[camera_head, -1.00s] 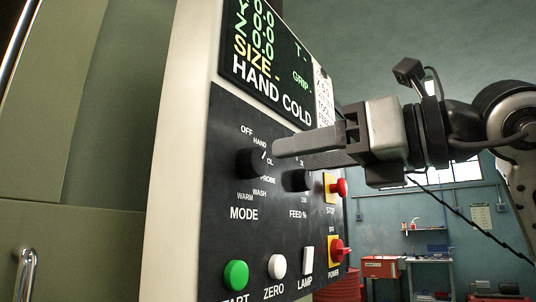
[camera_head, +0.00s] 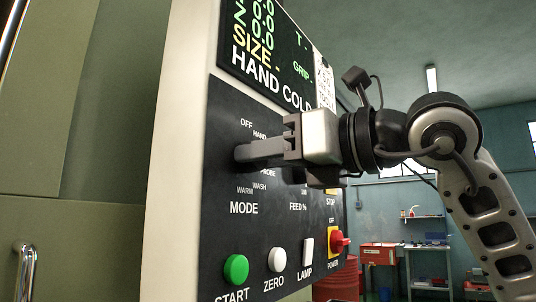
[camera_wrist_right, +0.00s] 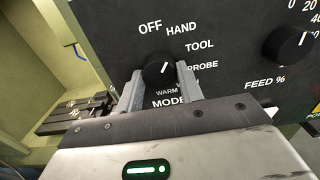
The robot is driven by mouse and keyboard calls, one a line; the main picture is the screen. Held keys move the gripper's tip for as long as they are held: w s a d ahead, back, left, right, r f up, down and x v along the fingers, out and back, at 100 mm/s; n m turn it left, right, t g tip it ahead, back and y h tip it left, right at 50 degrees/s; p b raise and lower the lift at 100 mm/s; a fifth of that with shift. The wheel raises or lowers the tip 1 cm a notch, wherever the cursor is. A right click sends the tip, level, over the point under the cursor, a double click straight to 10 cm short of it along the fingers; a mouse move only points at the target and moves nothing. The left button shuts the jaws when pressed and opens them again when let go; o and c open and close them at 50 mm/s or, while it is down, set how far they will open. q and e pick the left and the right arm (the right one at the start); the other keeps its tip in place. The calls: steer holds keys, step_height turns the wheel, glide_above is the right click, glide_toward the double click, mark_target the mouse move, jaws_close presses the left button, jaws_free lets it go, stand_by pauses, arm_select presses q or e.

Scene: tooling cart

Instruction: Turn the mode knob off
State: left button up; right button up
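The black mode knob (camera_wrist_right: 158,72) sits on the dark control panel (camera_head: 222,228), ringed by the labels OFF, HAND, TOOL, PROBE, WASH and WARM. Its white pointer mark slants up and right in the right wrist view, towards HAND. The display (camera_head: 262,48) reads HAND COLD. My right gripper (camera_head: 243,153) is at the knob, and its fingers hide most of the knob in the head view. In the right wrist view the fingertips (camera_wrist_right: 158,76) stand on either side of the knob, apart, with narrow gaps beside it. My left gripper is not in view.
The feed knob (camera_wrist_right: 287,43) is right of the mode knob. Below are a green start button (camera_head: 236,269), a white zero button (camera_head: 278,259), a lamp switch (camera_head: 307,249) and a red power switch (camera_head: 338,242). A red toolbox (camera_head: 378,254) stands in the background.

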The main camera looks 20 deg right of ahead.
steer(key=shift+n, duration=0.4)
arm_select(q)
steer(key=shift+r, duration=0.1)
arm_select(e)
steer(key=shift+n, duration=3.2)
steer(key=o, duration=1)
steer(key=shift+d, duration=0.1)
arm_select(q)
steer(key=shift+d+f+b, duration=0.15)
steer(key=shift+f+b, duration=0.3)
steer(key=shift+b, duration=0.75)
arm_select(e)
steer(key=v, duration=1.6)
